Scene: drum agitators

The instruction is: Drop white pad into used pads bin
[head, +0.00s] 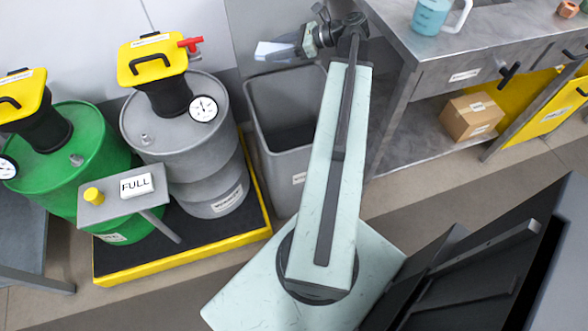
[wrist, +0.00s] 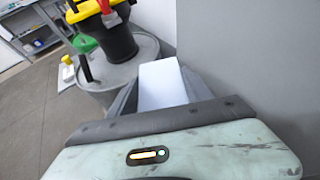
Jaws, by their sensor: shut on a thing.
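A white pad (head: 275,51) is held out to the left by my gripper (head: 302,45) in the head view. My gripper is shut on it. The pad is above the open top of a grey bin (head: 283,170), toward its back edge, and apart from it. The bin has a small label on its front that I cannot read. The bin's inside is mostly hidden there.
Left of the bin, a grey drum (head: 185,130) and a green drum (head: 75,160) with yellow-topped agitators stand on a yellow-edged pallet (head: 190,252). A metal workbench (head: 425,50) with a blue mug (head: 431,15) stands right. A wall is close behind the bin.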

